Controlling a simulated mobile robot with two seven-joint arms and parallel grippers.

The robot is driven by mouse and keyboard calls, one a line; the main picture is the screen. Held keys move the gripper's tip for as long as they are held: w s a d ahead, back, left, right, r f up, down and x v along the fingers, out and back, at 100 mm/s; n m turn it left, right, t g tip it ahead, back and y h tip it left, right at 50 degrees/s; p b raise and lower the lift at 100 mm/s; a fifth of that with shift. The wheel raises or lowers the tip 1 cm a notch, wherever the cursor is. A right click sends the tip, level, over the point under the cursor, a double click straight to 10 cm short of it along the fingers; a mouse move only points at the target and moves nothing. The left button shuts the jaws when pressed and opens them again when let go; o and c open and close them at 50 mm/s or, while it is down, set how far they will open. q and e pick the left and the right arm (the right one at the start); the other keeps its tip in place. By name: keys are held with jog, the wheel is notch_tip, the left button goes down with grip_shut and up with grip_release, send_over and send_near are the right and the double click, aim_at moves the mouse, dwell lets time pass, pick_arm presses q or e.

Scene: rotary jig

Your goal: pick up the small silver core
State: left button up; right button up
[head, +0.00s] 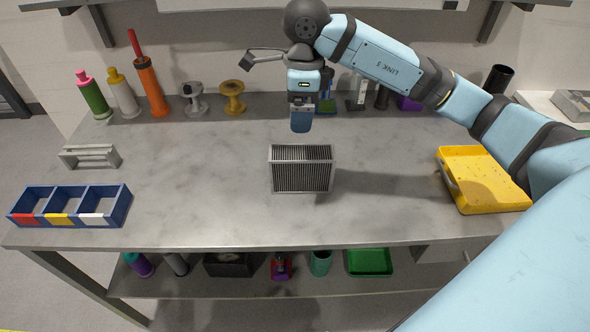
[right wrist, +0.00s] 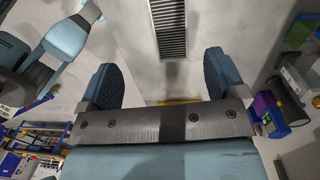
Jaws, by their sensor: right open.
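The small silver core (head: 301,170) is a box with a light metal frame and dark upright fins. It stands alone near the middle of the grey bench. It also shows at the top of the right wrist view (right wrist: 168,25), beyond the fingers and cut off by the edge. My right gripper (head: 301,124) is above the bench, behind the core in the head view, pointing down and apart from it. In the right wrist view its two blue fingers (right wrist: 160,82) are spread with nothing between them. My left gripper is not in view.
A yellow tray (head: 484,181) lies at the right, partly near my right arm. A blue three-part bin (head: 123,207) and a grey rack (head: 90,156) stand left. Bottles and spools (head: 233,97) line the back. The bench (head: 215,190) around the core is clear.

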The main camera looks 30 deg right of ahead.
aim_at(302, 152)
jog(key=shift+h, duration=0.5)
jog(key=f, duration=0.2)
jog(key=d+f, duration=0.1)
jog(key=f, duration=0.4)
jog(key=shift+w+d+f, duration=0.25)
jog(key=shift+d+f, duration=0.05)
jog(key=shift+f, duration=0.05)
jog(key=shift+s+a+f, duration=0.1)
jog(key=shift+a+f, duration=0.1)
jog(key=shift+f, duration=1.1)
jog(key=shift+s+a+f, duration=0.1)
jog(key=shift+a+f, duration=0.05)
jog(key=shift+f, duration=1.15)
jog(key=c, duration=1.3)
jog(key=shift+c, duration=1.2)
jog(key=shift+r, duration=0.15)
